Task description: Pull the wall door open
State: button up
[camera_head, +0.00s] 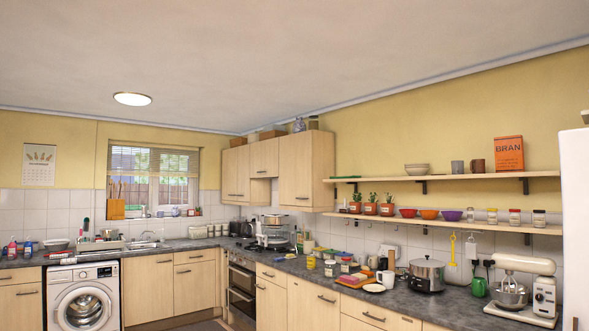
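Pale wood wall cabinets hang in the far right corner. Their doors are a left door (236,172), a short middle door (265,157) above the hob area, and a larger right door (295,168). All of these doors look shut, flush with their fronts. Small dark handles show faintly near the lower edges. Which one is the wall door I cannot tell. My gripper is not in view, so its position relative to the doors is hidden.
A dark worktop (455,303) runs below, crowded with a slow cooker (427,274), a stand mixer (520,264) and jars. Open shelves (460,179) hold pots and bowls right of the cabinets. A washing machine (84,298) stands left. A white upright surface (575,200) edges the right.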

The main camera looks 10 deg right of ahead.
aim_at(296, 150)
jog(key=z, duration=0.25)
jog(key=i, duration=3.8)
jog(key=u, duration=0.75)
